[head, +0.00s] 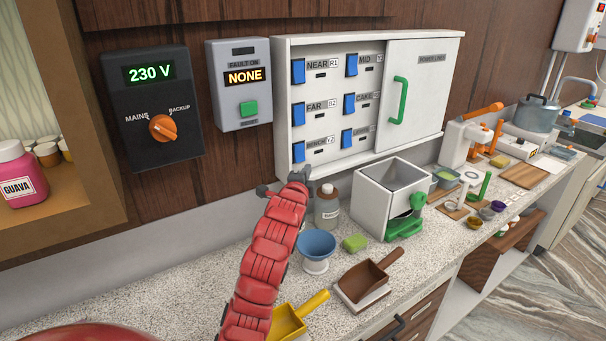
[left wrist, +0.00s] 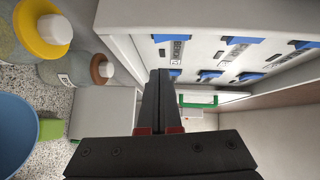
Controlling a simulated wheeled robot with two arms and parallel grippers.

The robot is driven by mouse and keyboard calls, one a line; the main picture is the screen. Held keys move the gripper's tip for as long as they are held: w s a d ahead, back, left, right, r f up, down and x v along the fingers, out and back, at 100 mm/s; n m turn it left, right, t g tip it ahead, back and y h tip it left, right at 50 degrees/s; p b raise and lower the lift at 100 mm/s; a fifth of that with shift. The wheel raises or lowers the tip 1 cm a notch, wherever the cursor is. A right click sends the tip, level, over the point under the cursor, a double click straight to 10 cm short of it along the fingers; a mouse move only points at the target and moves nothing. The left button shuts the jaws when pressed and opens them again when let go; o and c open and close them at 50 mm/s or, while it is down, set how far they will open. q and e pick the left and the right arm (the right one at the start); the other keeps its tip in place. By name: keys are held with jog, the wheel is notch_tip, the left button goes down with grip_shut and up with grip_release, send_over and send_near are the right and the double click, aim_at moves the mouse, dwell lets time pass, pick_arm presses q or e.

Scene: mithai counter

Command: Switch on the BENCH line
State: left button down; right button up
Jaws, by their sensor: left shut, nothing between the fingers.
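The white power panel (head: 283,110) hangs on the wall with its sliding door (head: 425,90) at the right side, leaving several blue rocker switches exposed. The BENCH switch (head: 298,151) is at the lower left, beside its label. FAR is above it and NEAR is at the top. My left gripper (head: 300,178) is just below the panel's lower left corner, close under the BENCH switch. In the left wrist view its dark fingers (left wrist: 158,95) are shut and empty, pointing along the panel; contact with a switch cannot be told. My right gripper is not in view.
Left of the panel are the fault box (head: 240,115) reading NONE and the mains box (head: 165,80) reading 230 V. Below stand a brown-lidded bottle (head: 327,210), a blue bowl (head: 316,244), a white hopper (head: 375,205) and a brown scoop (head: 365,280).

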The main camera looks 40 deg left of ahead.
aim_at(304, 159)
pick_arm(q)
jog(key=w+a, duration=0.1)
jog(key=w+a+p, duration=0.1)
jog(key=a, duration=0.1)
jog(key=w+a+p, duration=0.1)
jog(key=shift+w+a+f, duration=0.2)
jog(key=shift+w+f, duration=0.05)
